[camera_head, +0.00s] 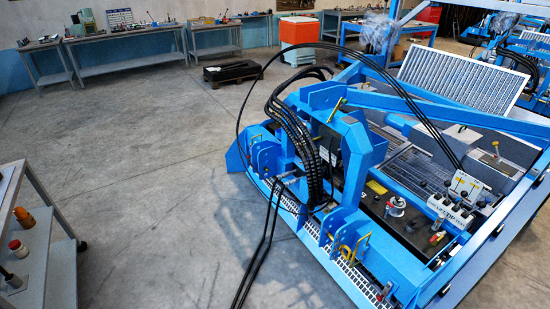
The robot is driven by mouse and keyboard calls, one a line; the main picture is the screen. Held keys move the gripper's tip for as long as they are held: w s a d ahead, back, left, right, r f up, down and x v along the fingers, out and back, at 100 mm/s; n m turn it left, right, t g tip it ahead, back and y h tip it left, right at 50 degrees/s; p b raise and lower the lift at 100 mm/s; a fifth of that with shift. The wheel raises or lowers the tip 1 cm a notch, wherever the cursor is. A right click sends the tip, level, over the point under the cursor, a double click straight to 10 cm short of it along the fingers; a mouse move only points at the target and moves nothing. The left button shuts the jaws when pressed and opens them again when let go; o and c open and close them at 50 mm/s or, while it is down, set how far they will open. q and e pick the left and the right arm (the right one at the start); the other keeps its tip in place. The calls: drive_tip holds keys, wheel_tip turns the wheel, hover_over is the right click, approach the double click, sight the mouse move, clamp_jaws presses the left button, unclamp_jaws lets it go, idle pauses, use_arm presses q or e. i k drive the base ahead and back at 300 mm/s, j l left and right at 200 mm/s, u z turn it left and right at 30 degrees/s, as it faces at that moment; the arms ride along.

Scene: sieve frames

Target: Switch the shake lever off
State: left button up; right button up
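A large blue machine (345,160) stands on the floor at the centre and right. On its right part is a white control block (452,211) with several short black-knobbed levers (447,184) standing up from it. A white labelled panel (467,186) sits just behind the levers. The labels are too small to read, so I cannot tell which lever is the shake lever or what position it is in. A small red-handled part (437,238) is in front of the block. Neither of my grippers is in view.
Black hoses (262,245) run from the machine onto the floor. A grey shelf unit (45,240) stands at the left edge. Workbenches (130,58) line the back wall, with an orange cabinet (298,35) and a low black box (232,72) nearby. The concrete floor (150,150) on the left is clear.

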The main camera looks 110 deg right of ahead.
sight(424, 184)
drive_tip(key=z, duration=4.7)
drive_tip(key=i+z, duration=0.1)
drive_tip(key=z, duration=0.2)
drive_tip(key=i+j+z, duration=0.1)
drive_tip(key=i+j, duration=0.45)
drive_tip(key=i+j+z, duration=0.15)
drive_tip(key=i+j, duration=0.35)
drive_tip(key=i+j+z, duration=0.1)
drive_tip(key=i+j, duration=0.4)
drive_tip(key=j, duration=0.2)
